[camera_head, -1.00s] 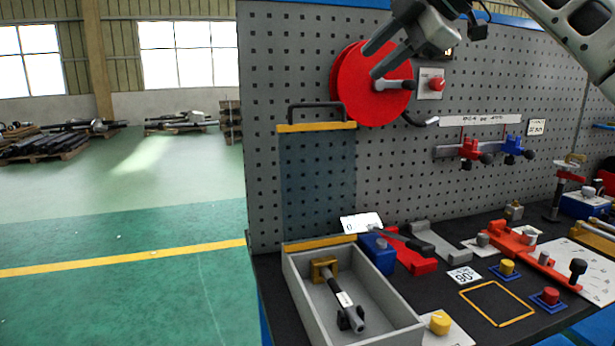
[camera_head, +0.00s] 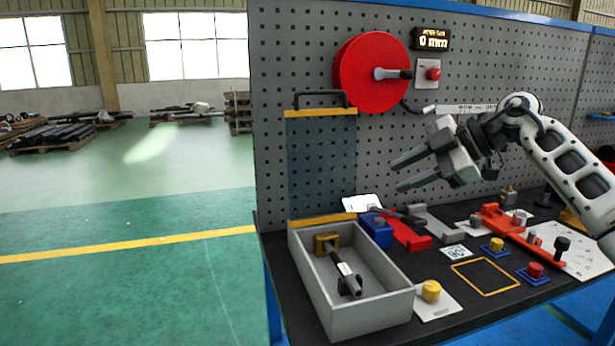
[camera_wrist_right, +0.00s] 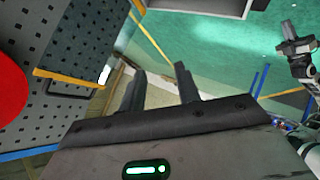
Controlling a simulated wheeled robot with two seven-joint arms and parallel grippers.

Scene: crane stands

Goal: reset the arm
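My right gripper (camera_head: 402,173) hangs in front of the pegboard, above the bench, with its two fingers apart and nothing between them. In the right wrist view its fingers (camera_wrist_right: 160,88) are also apart and empty. In the right wrist view another gripper (camera_wrist_right: 298,46), likely my left one, shows small at the right edge; its finger state is too small to tell. The left gripper does not show in the head view.
The pegboard carries a red disc (camera_head: 372,76) with a handle, a red button (camera_head: 432,74) and a yellow-edged clear panel (camera_head: 321,160). The bench holds a grey tray (camera_head: 372,318) with a tool, a blue block (camera_head: 376,231) and a red fixture (camera_head: 512,238). Left floor is open.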

